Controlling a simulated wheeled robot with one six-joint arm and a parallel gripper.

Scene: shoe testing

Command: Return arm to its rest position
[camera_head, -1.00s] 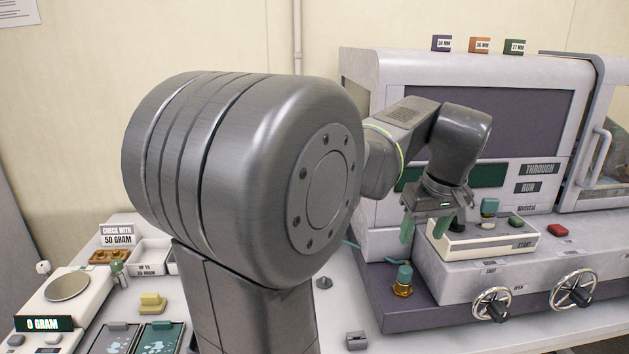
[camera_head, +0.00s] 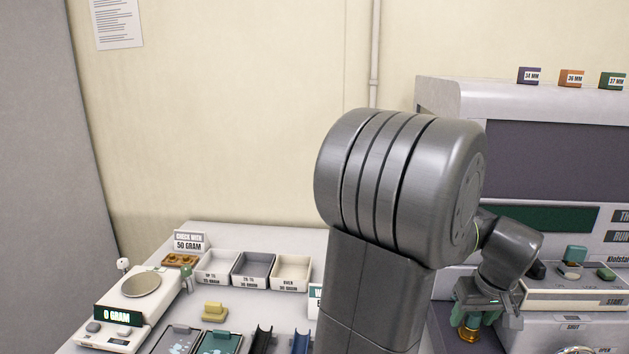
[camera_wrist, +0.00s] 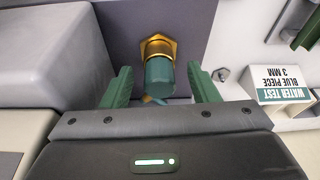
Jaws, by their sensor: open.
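My gripper (camera_head: 482,312) hangs low in front of the large machine at the right in the head view, its green fingers pointing down. In the wrist view my gripper (camera_wrist: 160,82) is open, one green finger on each side. A green-topped peg with a brass hexagonal base (camera_wrist: 158,48) shows between and beyond the fingers, which look apart from it. In the head view its brass base (camera_head: 468,334) is partly hidden by the gripper. My arm's thick grey links hide much of the bench's middle.
The machine (camera_head: 450,100) fills the right side, with a light console (camera_head: 565,298) of buttons close to my gripper. At the left are a scale (camera_head: 142,284), small bins (camera_head: 253,268) and a yellow block (camera_head: 214,309). A water test sign (camera_wrist: 280,85) stands at right in the wrist view.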

